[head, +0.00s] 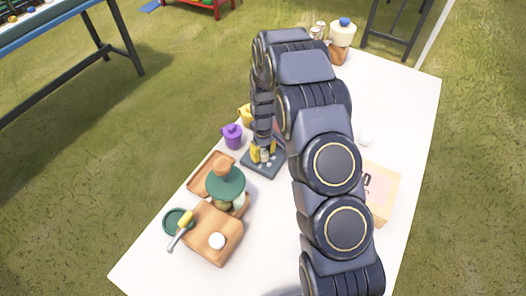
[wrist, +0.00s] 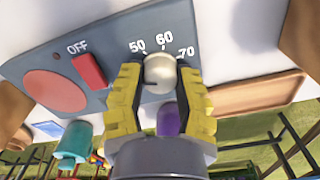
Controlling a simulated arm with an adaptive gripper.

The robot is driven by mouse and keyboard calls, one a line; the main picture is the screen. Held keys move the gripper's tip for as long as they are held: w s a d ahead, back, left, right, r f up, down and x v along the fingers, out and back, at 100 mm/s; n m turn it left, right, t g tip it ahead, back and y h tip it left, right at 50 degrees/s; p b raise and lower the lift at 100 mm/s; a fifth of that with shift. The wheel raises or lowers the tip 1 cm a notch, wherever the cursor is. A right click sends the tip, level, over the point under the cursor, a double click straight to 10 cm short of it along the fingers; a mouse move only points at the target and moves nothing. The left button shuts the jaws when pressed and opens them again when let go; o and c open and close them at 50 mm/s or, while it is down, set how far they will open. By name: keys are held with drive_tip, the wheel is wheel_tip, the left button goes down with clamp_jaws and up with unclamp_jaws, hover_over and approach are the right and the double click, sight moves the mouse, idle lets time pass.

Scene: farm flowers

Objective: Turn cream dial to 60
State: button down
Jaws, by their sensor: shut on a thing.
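The cream dial (wrist: 160,70) sits on a dark grey panel (wrist: 112,62) in the wrist view, below the marks 50, 60 and 70. The 60 is almost straight above it. I cannot make out a pointer on the dial. My gripper (wrist: 160,82) is shut on the dial, one yellow finger on each side. In the head view, my gripper (head: 263,152) is over the panel (head: 257,167) near the table's left edge, and the dial is hard to tell apart from the fingers.
A red switch (wrist: 89,70) marked OFF and a flat red disc (wrist: 55,93) are on the same panel. A purple pot (head: 232,136) stands left of the panel. A green-topped jar (head: 225,184) and wooden boards (head: 208,235) are in front. My arm hides part of the table.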

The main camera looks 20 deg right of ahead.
drive_tip(key=shift+m, duration=0.3)
drive_tip(key=m, duration=0.4)
drive_tip(key=shift+f, duration=0.1)
drive_tip(key=m, duration=1)
drive_tip(key=shift+m, duration=2.5)
drive_tip(key=c, duration=0.6)
unclamp_jaws()
